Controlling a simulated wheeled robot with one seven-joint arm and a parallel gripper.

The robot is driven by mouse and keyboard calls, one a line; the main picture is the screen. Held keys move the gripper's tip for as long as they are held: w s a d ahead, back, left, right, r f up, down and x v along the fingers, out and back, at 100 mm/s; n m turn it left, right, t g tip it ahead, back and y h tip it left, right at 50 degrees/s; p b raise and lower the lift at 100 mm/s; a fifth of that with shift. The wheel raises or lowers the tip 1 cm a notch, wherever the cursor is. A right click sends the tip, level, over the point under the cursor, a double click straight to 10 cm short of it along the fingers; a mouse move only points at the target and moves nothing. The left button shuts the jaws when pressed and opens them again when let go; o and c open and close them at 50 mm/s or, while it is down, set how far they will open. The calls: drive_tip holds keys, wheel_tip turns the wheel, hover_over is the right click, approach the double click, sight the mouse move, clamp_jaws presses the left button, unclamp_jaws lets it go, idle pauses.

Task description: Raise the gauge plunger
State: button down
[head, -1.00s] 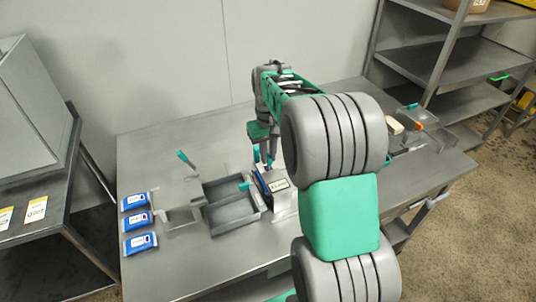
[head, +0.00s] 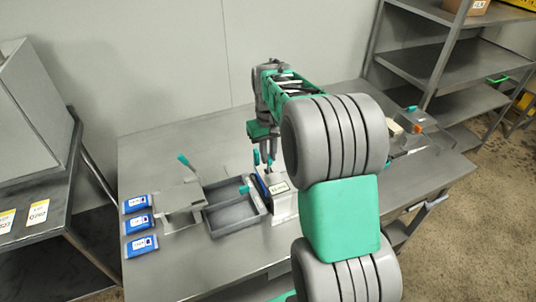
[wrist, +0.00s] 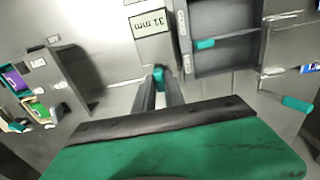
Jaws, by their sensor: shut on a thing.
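My gripper (wrist: 158,88) points down over the table, its two fingers shut on a small teal knob (wrist: 158,77), which looks like the top of the gauge plunger. The gauge is a light metal block with a label plate (wrist: 151,23) reading "31 mm" in the wrist view. In the head view, the gauge (head: 283,203) stands right of the grey tray, and my gripper (head: 263,161) is just behind and above it. The plunger's shaft below the knob is hidden by the fingers.
A grey two-part tray (head: 262,208) with a teal handle lies left of the gauge. A fixture with a teal lever (head: 183,159) and several blue packs (head: 140,223) lie further left. More fixtures stand at the table's right end. The back left of the table is clear.

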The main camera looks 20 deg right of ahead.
drive_tip(key=c, duration=1.4)
unclamp_jaws()
drive_tip(key=shift+r, duration=0.15)
wheel_tip(320, 180, up, 8)
drive_tip(key=shift+f+b, duration=0.2)
drive_tip(key=shift+b, duration=0.1)
drive_tip(key=shift+r, duration=0.15)
drive_tip(key=shift+s, duration=0.1)
drive_tip(key=s+a+f+t, duration=0.1)
drive_tip(key=s+a+f, duration=0.1)
drive_tip(key=s+a, duration=0.3)
drive_tip(key=s+a+f+t, duration=0.2)
drive_tip(key=s+a, duration=0.4)
drive_tip(key=s, duration=0.7)
drive_tip(key=shift+s+f, duration=0.15)
drive_tip(key=shift+f, duration=0.55)
